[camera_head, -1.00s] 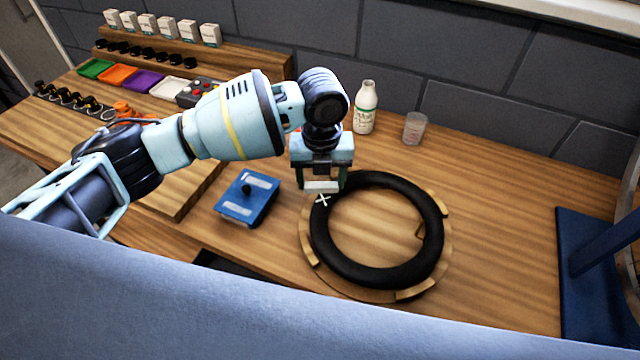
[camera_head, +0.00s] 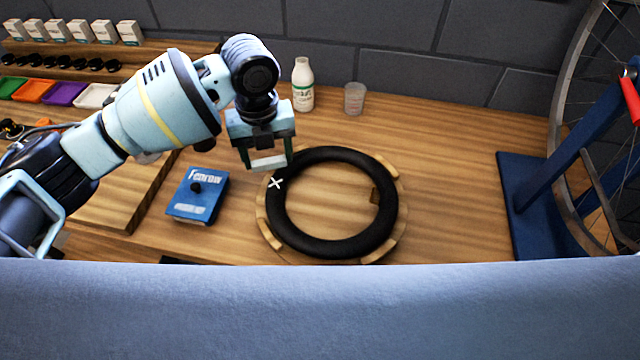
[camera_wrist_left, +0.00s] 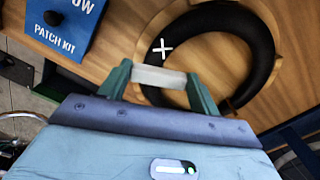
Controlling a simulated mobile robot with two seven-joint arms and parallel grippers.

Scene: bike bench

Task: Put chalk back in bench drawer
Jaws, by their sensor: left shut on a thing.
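My left gripper (camera_head: 266,162) is shut on a white stick of chalk (camera_head: 269,163), held crosswise between its green fingers. In the left wrist view the chalk (camera_wrist_left: 159,77) spans the gap between the fingertips. The gripper hangs above the bench near the left edge of a black tyre (camera_head: 388,222). A white X mark (camera_head: 276,183) shows on the tyre beside the gripper; it also shows in the wrist view (camera_wrist_left: 161,49). The bench drawer is not clearly visible; only a dark sliver (camera_head: 178,261) shows at the bench front. My right gripper is not in view.
A blue patch kit box (camera_head: 205,208) lies left of the tyre. A white bottle (camera_head: 303,88) and a clear cup (camera_head: 354,98) stand behind. A blue wheel stand (camera_head: 520,205) is at right. Coloured trays (camera_head: 64,93) and small boxes line the back left.

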